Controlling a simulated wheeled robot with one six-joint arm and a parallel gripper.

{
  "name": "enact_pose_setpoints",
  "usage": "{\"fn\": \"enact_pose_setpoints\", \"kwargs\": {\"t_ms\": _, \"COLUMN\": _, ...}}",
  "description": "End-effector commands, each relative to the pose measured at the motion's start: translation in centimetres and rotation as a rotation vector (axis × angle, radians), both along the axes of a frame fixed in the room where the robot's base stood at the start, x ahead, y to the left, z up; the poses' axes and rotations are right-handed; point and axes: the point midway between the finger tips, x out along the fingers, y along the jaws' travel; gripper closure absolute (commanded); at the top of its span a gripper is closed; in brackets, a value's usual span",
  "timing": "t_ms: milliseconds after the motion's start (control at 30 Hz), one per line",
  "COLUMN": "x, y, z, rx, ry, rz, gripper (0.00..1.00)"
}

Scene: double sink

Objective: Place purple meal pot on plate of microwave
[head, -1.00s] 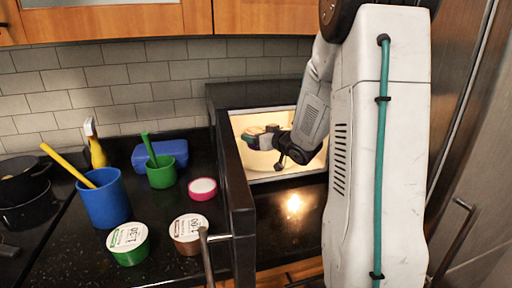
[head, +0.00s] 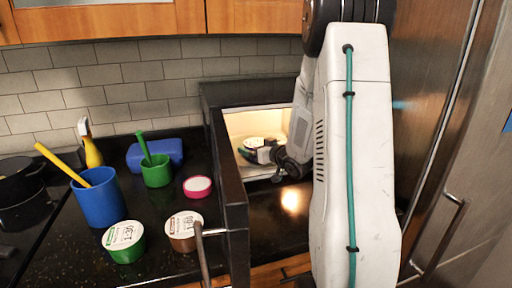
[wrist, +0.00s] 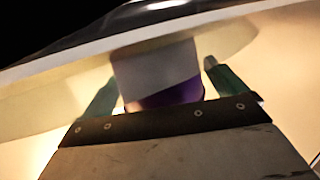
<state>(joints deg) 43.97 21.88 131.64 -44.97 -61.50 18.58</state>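The purple meal pot (wrist: 165,80) shows in the wrist view between my gripper's two green fingers (wrist: 160,85), part pale and part purple. Gaps show between the fingers and the pot's sides, so my gripper looks open around it. A pale curved surface, which looks like the microwave plate (wrist: 60,96), runs across behind the pot. I cannot tell whether the pot rests on it. In the head view my gripper (head: 262,152) is inside the lit microwave (head: 243,120). A pale round top there looks like the pot's lid, partly hidden by the gripper.
The open microwave door (head: 231,180) stands left of my arm, with its handle toward me. Left of it are two white-lidded pots, green (head: 124,242) and brown (head: 185,231), a pink-rimmed lid (head: 198,186), a blue cup (head: 97,197) and a green cup (head: 156,171).

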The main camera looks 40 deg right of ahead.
Motion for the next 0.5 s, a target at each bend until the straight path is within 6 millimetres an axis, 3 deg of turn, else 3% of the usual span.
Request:
{"fn": "enact_pose_setpoints", "kwargs": {"t_ms": 300, "x": 0.0, "y": 0.1, "z": 0.5, "rx": -0.002, "ry": -0.001, "rz": 0.0, "gripper": 0.0}}
{"fn": "enact_pose_setpoints", "kwargs": {"t_ms": 500, "x": -3.2, "y": 0.3, "z": 0.9, "rx": -0.001, "ry": 0.0, "rz": -0.003, "gripper": 0.0}}
